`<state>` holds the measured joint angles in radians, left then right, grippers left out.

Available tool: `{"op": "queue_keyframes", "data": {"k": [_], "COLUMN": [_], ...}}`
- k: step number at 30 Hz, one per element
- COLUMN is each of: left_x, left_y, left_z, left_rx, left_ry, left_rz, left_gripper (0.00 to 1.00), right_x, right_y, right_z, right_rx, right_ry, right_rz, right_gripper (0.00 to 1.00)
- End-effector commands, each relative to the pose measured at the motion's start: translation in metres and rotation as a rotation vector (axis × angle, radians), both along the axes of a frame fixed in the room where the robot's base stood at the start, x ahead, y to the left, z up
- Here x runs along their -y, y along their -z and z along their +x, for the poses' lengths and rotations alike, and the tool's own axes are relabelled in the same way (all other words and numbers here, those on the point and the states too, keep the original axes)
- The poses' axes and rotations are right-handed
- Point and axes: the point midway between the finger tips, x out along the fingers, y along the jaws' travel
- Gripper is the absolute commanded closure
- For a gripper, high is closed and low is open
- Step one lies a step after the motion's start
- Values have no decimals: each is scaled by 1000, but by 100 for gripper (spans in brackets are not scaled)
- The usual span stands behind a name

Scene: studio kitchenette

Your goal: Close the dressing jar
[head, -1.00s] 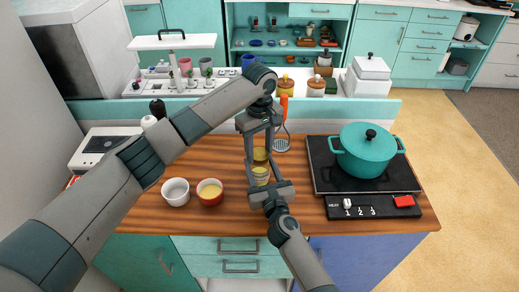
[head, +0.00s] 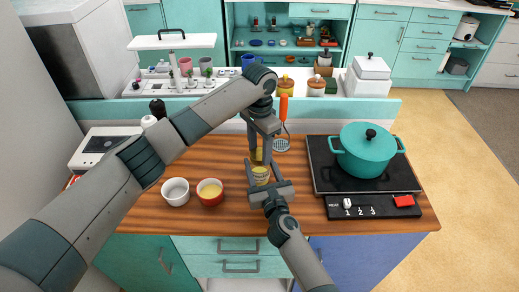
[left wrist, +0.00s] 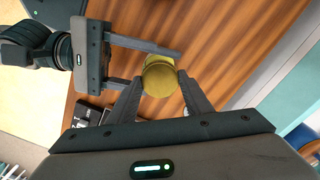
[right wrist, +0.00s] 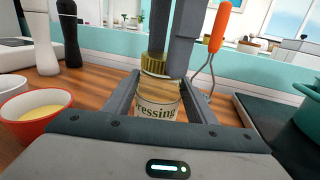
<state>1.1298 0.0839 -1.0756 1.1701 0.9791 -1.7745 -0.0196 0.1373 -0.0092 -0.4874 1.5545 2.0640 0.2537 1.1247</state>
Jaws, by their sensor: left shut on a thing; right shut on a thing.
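The dressing jar (head: 261,176) stands upright on the wooden counter; its label shows in the right wrist view (right wrist: 157,110). A gold ribbed lid (right wrist: 155,67) sits at the jar's top, and its top face shows in the left wrist view (left wrist: 159,80). I cannot tell whether it is fully seated. My left gripper (head: 259,156) comes down from above and is shut on the lid, a finger on either side (left wrist: 160,84). My right gripper (head: 262,168) is shut on the jar's body from the front.
A white bowl (head: 175,191) and a red bowl of yellow contents (head: 210,191) stand left of the jar. A hob (head: 322,170) with a teal pot (head: 368,152) is to the right. An orange-handled utensil (head: 283,108) stands behind. The counter's front strip is mostly clear.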

Motion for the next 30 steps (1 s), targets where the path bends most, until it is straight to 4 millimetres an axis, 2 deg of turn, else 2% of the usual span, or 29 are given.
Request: {"op": "queue_keyframes", "data": {"k": [18, 23, 24, 26, 30], "left_x": [-1, -1, -1, -1, 0], "left_y": [1, 1, 1, 1, 1], "left_z": [1, 1, 1, 1, 0], "left_rx": [-1, -1, -1, -1, -1], "left_ry": [966, 976, 975, 975, 974], "left_rz": [0, 0, 0, 0, 0], "left_gripper": [81, 81, 48, 33, 33], "right_x": [1, 1, 1, 1, 1], "right_y": [0, 1, 1, 1, 1], "right_z": [0, 0, 0, 0, 0], "right_rx": [-1, -1, -1, -1, -1], "right_ry": [1, 1, 1, 1, 1], "right_rz": [0, 0, 0, 0, 0], "right_gripper": [100, 100, 100, 100, 100]}}
